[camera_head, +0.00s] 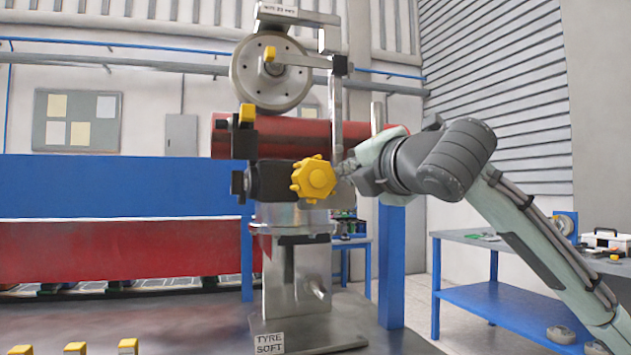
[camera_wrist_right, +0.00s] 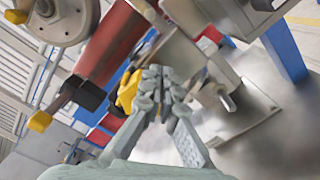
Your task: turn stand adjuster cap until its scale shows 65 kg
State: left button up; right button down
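The yellow lobed adjuster cap (camera_head: 313,179) sits on the dark housing of the metal stand (camera_head: 297,280), facing me. No scale reading can be made out in either view. My right gripper (camera_head: 346,172) comes in from the right and its tips are just right of the cap. In the right wrist view the fingers (camera_wrist_right: 157,88) are together with nothing visible between them. A yellow part, likely the cap (camera_wrist_right: 127,91), shows just left of and partly behind the fingers; contact cannot be told. My left gripper is not in view.
A wheel (camera_head: 271,88) hangs above the cap, with a red cylinder (camera_head: 370,132) behind the stand. A sign (camera_head: 269,343) reading "TYRE SOFT" stands at the base. Several yellow-topped blocks (camera_head: 75,348) are at lower left. A blue bench (camera_head: 497,304) stands right, beyond my arm.

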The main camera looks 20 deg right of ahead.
jog(key=shift+w+f, duration=0.1)
jog(key=shift+f, duration=0.1)
jog(key=s, duration=0.6)
jog(key=shift+d+r, duration=0.2)
jog(key=shift+d, duration=0.2)
